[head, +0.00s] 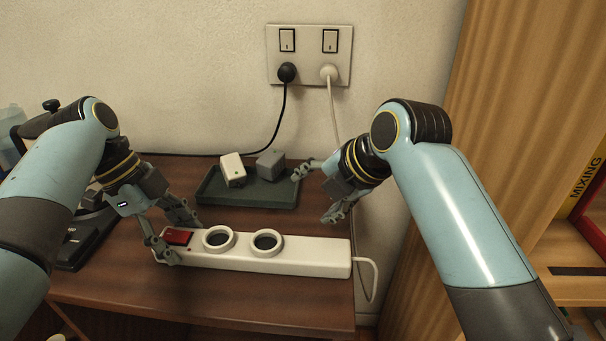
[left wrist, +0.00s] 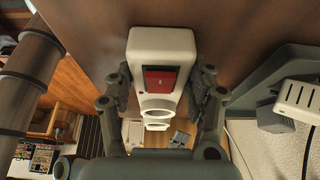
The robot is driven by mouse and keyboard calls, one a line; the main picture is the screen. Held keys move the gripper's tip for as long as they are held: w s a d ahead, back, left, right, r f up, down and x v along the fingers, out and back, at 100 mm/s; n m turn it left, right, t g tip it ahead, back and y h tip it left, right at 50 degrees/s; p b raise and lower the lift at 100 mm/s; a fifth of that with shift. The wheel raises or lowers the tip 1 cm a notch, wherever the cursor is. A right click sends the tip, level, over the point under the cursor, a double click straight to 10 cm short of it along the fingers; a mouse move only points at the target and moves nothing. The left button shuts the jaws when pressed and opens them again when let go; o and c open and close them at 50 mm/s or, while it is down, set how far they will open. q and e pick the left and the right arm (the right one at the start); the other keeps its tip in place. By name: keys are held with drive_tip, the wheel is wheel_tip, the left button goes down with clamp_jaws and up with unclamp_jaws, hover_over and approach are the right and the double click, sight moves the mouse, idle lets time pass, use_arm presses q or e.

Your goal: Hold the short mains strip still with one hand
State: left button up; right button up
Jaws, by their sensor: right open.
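The short mains strip (head: 310,254) is a long white block on the brown table. It has a red switch (head: 178,237) at its left end and two round sockets (head: 267,242). My left gripper (head: 178,239) is at the switch end, one finger on each long side, shut on the strip. In the left wrist view the strip (left wrist: 160,42) runs between the two finger pads, which look to touch its sides. My right gripper (head: 318,196) is open and empty, above the table behind the strip's right part.
A dark green tray (head: 245,196) behind the strip holds a white plug block (head: 233,170) and a grey one (head: 271,163). A wall plate (head: 309,57) has a black and a white plug in it. A white cable (head: 374,275) leaves the strip's right end. The table front is clear.

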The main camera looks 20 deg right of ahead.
use_arm(q)
drive_tip(key=o, duration=0.5)
drive_tip(key=v, duration=0.7)
drive_tip(key=shift+a+r, duration=0.1)
drive_tip(key=shift+r, duration=0.1)
wheel_tip(320, 180, up, 10)
drive_tip(key=p, duration=1.1)
use_arm(e)
wheel_tip(320, 180, up, 12)
use_arm(q)
drive_tip(key=shift+f, duration=0.1)
use_arm(e)
drive_tip(key=shift+w+f, duration=0.1)
drive_tip(key=shift+f, duration=0.05)
